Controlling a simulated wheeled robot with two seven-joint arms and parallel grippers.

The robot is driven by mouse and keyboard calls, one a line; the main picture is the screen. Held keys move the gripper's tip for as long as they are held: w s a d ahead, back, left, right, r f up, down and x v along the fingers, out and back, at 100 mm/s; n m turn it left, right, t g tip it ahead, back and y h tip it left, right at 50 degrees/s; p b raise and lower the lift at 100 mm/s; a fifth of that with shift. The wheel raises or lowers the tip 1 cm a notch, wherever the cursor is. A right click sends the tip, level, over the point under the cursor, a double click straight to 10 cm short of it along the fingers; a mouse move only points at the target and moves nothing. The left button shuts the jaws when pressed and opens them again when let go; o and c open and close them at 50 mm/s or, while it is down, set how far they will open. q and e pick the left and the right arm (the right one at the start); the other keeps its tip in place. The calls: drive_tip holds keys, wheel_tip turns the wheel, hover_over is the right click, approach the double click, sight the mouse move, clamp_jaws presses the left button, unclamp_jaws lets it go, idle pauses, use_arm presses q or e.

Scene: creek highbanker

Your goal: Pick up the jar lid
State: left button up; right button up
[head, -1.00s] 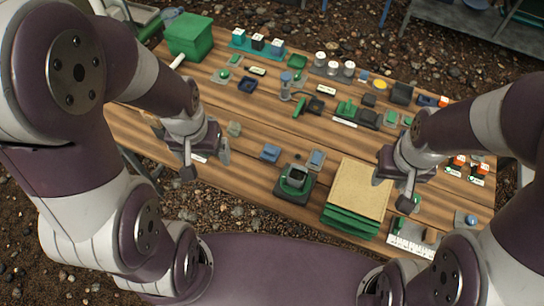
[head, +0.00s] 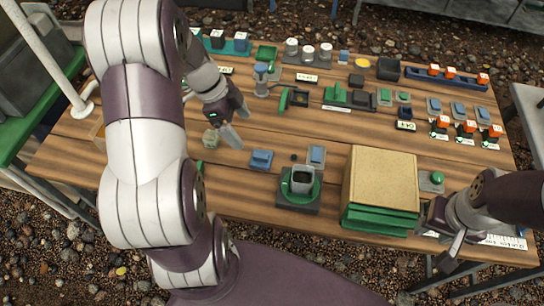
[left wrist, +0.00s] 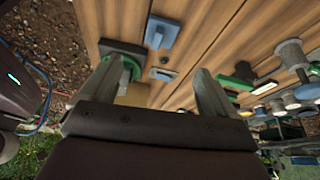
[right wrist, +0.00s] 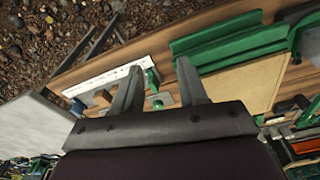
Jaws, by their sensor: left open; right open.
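I cannot single out a loose jar lid with certainty. Three small jars with pale lids (head: 308,52) stand in a holder at the back of the wooden table.
A tan-topped stack with green trays (head: 380,190) stands at front right. A white ruled strip (right wrist: 110,82) lies near my right gripper. Bare planks lie left of centre.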

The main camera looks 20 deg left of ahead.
sight(261, 153)
use_arm(q)
drive_tip(key=shift+m, duration=0.5)
drive_tip(key=x, duration=1.2)
drive_tip(key=shift+w+d+f+b, duration=0.1)
drive_tip(key=shift+d+f+b, duration=0.15)
drive_tip(key=shift+f+b, duration=0.05)
drive_tip(key=c, duration=1.1)
